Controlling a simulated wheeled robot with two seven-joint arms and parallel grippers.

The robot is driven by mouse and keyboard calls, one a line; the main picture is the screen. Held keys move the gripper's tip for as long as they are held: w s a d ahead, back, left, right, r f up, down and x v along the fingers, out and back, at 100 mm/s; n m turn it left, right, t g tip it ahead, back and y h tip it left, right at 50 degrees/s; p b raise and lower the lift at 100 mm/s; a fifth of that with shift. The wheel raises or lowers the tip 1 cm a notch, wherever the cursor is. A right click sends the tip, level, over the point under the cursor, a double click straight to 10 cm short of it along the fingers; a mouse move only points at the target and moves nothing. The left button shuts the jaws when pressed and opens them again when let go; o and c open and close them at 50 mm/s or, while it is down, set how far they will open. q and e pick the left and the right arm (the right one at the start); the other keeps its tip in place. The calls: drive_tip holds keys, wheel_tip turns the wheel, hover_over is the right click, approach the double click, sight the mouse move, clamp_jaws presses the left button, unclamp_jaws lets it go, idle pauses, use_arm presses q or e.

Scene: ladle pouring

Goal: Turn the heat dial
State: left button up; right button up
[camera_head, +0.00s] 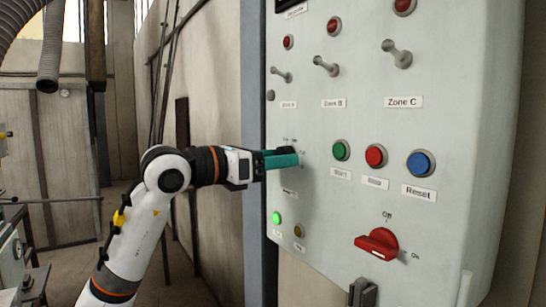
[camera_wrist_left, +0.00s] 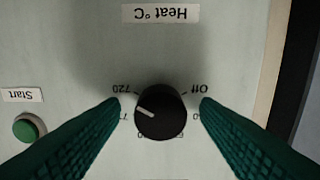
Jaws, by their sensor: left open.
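The heat dial (camera_wrist_left: 160,115) is a round black knob with a white pointer mark. It shows in the left wrist view, where the panel appears upside down. The pointer aims to the left and slightly up in that view, below the 720 mark. The Heat °C label (camera_wrist_left: 162,13) is at the top of that view. My left gripper (camera_head: 282,160) reaches the panel from the left in the head view and hides the dial there. Its green fingers are open, one on each side of the dial, with visible gaps between them and the knob. My right gripper is not seen.
The control panel (camera_head: 320,215) carries green (camera_head: 341,150), red (camera_head: 376,156) and blue (camera_head: 421,163) buttons right of my gripper. A red rotary switch (camera_head: 378,245) sits lower right. Toggle levers (camera_head: 397,54) stick out above. A green lamp (camera_head: 276,218) is lit below.

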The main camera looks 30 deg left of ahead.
use_arm(q)
drive_tip(key=c, duration=1)
drive_tip(key=shift+n, duration=0.3)
drive_tip(key=shift+d+r+n+b, duration=0.1)
drive_tip(key=shift+n+b, duration=1.1)
drive_tip(key=shift+n, duration=7.9)
drive_tip(key=o, duration=1)
